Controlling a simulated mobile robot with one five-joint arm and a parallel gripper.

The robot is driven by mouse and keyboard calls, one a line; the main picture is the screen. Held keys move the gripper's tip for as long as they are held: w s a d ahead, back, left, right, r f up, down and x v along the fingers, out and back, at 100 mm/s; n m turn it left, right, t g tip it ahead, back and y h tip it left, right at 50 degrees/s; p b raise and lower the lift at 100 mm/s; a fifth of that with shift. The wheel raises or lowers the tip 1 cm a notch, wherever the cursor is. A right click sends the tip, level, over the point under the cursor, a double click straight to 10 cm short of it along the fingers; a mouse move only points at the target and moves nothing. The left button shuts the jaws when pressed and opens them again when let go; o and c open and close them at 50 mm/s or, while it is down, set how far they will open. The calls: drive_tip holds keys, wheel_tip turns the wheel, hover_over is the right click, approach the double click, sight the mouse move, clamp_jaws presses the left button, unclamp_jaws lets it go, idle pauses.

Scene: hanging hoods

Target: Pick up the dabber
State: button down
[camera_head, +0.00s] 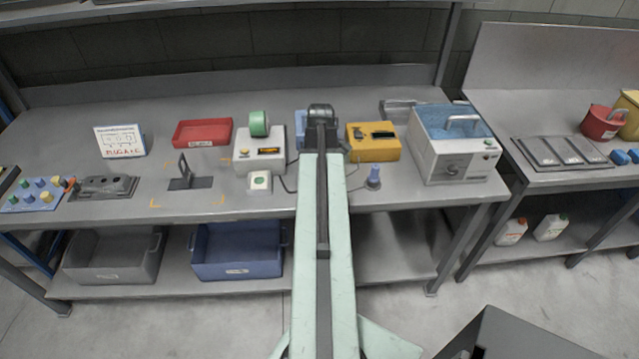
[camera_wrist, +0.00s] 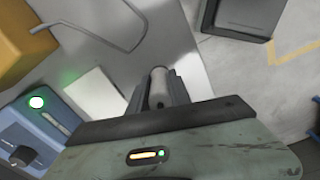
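A small blue upright piece (camera_head: 373,177) with a narrow top stands on the bench, right of my arm in the head view. It may be the dabber, but I cannot tell for sure. In the wrist view my gripper (camera_wrist: 160,92) has its two fingers apart. A pale, round-ended cylinder (camera_wrist: 158,78) shows between them. I cannot tell whether it is the dabber or whether the fingers press on it. In the head view my arm hides the gripper's fingertips.
A yellow box (camera_head: 373,141) stands right of my arm, with a thin cable near it in the wrist view. A grey machine with a blue lid (camera_head: 453,145) is farther right. A white device with a green roll (camera_head: 259,123) stands left. A blue box (camera_head: 300,130) is partly hidden.

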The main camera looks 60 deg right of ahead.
wheel_tip(320, 180, up, 10)
drive_tip(key=p, duration=1)
drive_tip(key=shift+r, duration=0.15)
